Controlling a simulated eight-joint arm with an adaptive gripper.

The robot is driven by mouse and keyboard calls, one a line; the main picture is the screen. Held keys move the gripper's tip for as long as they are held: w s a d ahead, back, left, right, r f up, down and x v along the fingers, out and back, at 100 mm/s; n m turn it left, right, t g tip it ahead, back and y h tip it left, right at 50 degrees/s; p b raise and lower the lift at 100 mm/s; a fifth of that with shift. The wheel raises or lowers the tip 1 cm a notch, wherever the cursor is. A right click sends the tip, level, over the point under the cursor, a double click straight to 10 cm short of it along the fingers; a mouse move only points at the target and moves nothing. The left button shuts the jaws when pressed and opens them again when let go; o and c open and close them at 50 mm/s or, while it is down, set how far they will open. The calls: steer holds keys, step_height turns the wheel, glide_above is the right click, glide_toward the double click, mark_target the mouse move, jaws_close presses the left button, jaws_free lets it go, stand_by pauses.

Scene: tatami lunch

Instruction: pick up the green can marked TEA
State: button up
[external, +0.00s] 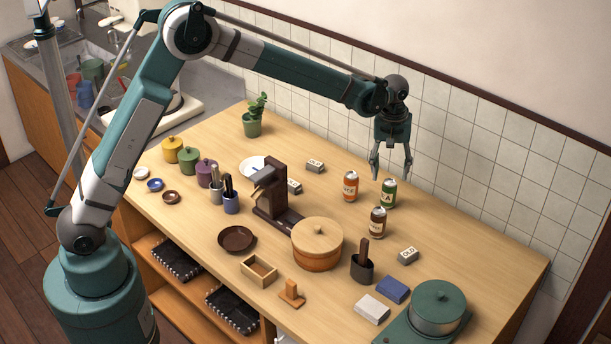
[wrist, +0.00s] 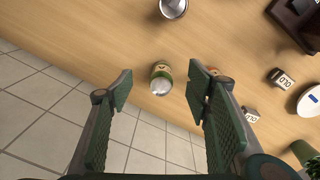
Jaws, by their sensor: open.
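The green can (external: 389,193) stands upright on the wooden counter near the tiled wall. Its label is too small to read surely. My gripper (external: 391,174) is open, pointing down, above the green can and apart from it. In the wrist view the green can (wrist: 161,79) shows its pale top between the two open fingers (wrist: 160,92), with nothing held. An orange can (external: 350,187) stands to its left in the external view and is mostly hidden behind the right finger in the wrist view. A brown can (external: 377,222) stands in front of it.
A small grey block (external: 408,255), a dark cup (external: 362,269) and a lidded wooden pot (external: 317,245) stand nearer the front. The tiled wall (external: 470,140) rises close behind the cans. The counter right of the green can is clear.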

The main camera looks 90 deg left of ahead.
mark_target(391, 182)
steer(key=shift+n+g, duration=0.3)
steer(key=shift+n, duration=0.5)
steer(key=a+f, duration=0.1)
steer(key=w+a+f, duration=0.1)
steer(key=a+f, duration=0.1)
steer(key=a+f+p, duration=0.1)
steer(key=a+f, duration=0.1)
steer(key=shift+w+f, duration=0.25)
steer(key=shift+w, duration=0.15)
steer(key=shift+f, duration=1.3)
steer(key=shift+f, duration=0.1)
steer(key=shift+s+f, duration=0.1)
steer(key=shift+f, duration=2.4)
steer(key=c, duration=0.8)
